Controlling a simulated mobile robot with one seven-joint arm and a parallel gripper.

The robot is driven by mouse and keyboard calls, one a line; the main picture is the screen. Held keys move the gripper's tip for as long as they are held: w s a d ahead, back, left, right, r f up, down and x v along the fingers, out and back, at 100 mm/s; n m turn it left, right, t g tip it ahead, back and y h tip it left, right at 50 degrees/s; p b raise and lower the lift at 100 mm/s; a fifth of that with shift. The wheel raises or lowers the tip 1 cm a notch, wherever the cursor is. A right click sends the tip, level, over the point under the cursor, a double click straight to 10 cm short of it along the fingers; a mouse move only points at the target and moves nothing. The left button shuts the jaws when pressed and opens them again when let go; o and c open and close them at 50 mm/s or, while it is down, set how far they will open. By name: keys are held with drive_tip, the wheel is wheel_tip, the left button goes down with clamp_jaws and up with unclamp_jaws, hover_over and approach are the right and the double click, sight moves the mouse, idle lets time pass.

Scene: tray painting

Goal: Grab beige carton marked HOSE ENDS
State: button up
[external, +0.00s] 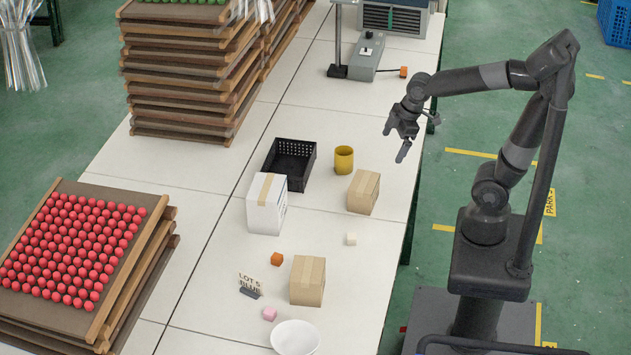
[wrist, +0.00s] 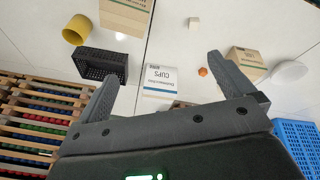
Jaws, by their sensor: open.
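Two beige cartons stand on the white table. One carton (external: 363,191) is beside the yellow cup; it also shows at the top edge of the wrist view (wrist: 127,15). The other carton (external: 307,281) is nearer the front, by the white bowl; it also shows at right in the wrist view (wrist: 245,62). Both carry print too small to read, so I cannot tell which says HOSE ENDS. My gripper (external: 397,140) is open and empty, raised above the table's right side, apart from both cartons. Its fingers (wrist: 161,70) are spread in the wrist view.
A white box (wrist: 167,80) marked CUPS stands by the black crate (external: 289,163) and yellow cup (external: 344,160). Small cubes, a LOT 5 BLUE sign (external: 250,286) and a white bowl (external: 295,338) lie nearer the front. Stacked trays (external: 150,260) line the left.

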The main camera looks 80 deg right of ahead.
drive_tip(key=w+d+f+n+g, duration=0.2)
drive_tip(key=w+d+f+n, duration=0.25)
drive_tip(key=w+f, duration=0.2)
drive_tip(key=n+g+y, duration=0.1)
drive_tip(key=n+y, duration=0.1)
drive_tip(key=n, duration=0.5)
hover_over(364, 181)
drive_tip(key=shift+m, duration=0.25)
drive_tip(key=f, duration=0.9)
drive_tip(key=shift+w+d+f, duration=0.1)
drive_tip(key=shift+w+d, duration=0.1)
drive_tip(key=shift+d, duration=0.05)
drive_tip(key=shift+f, duration=0.35)
drive_tip(key=f, duration=0.5)
drive_tip(key=shift+a, duration=0.35)
drive_tip(key=shift+s+a+f, duration=0.1)
drive_tip(key=shift+s+f, duration=0.05)
drive_tip(key=shift+f, duration=1.2)
drive_tip(key=shift+s+f, duration=0.1)
drive_tip(key=shift+f, duration=1.2)
drive_tip(key=shift+c, duration=0.5)
drive_tip(key=c, duration=1.4)
drive_tip(key=shift+r, duration=0.1)
